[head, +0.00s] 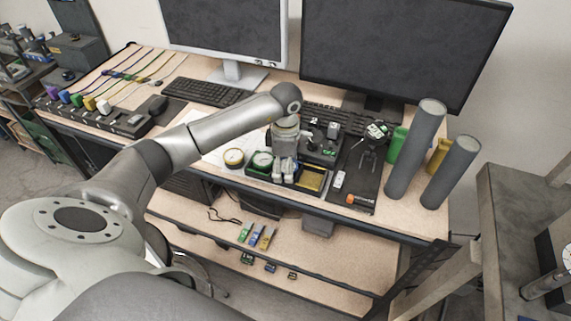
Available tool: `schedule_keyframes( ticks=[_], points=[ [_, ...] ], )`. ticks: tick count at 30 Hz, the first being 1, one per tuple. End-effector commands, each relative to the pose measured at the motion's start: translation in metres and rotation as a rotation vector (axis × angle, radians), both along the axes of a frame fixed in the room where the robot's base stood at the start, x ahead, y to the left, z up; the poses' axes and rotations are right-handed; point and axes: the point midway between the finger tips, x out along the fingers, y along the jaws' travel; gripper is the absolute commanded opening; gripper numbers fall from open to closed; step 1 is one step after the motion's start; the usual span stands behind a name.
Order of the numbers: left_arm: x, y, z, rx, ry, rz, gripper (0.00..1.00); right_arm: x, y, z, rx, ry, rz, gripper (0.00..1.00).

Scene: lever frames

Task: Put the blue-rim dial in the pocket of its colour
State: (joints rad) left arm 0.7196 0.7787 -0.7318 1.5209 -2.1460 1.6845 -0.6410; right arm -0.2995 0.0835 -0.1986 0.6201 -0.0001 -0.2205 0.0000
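My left arm comes in from the left, and its gripper (284,171) points down over the middle of a dark tray (289,184). Its two fingers look close together; I cannot tell whether anything is between them. A green-rim dial (262,161) sits in the tray's left part, just left of the gripper. A yellow-rim dial (233,157) lies on the table left of the tray. A yellow pocket (313,179) shows at the tray's right end. I cannot make out the blue-rim dial or a blue pocket; my gripper covers the tray's middle. My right gripper is not in view.
A black mat (361,185) with small tools lies right of the tray. Tall grey cylinders (415,150) stand at the table's right end. A keyboard (208,92) and monitors (385,50) stand behind. A lower shelf (290,262) holds small coloured items.

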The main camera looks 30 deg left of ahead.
Motion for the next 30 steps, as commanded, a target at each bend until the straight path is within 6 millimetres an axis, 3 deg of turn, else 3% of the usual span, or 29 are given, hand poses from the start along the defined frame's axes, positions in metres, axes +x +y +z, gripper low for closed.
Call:
schedule_keyframes(
  ticks=[17,21,24,30],
  points=[
    [0.0,0.0,0.005,0.0,-0.001,-0.002,0.73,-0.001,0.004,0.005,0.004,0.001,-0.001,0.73],
    [0.001,0.0,0.019,0.0,-0.002,-0.001,0.73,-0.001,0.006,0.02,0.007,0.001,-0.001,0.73],
    [0.003,0.002,0.036,0.003,-0.011,-0.003,0.73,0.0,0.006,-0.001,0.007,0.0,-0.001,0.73],
    [0.002,0.001,0.084,0.002,-0.011,-0.001,0.73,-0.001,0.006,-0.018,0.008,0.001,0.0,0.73]
  ],
)
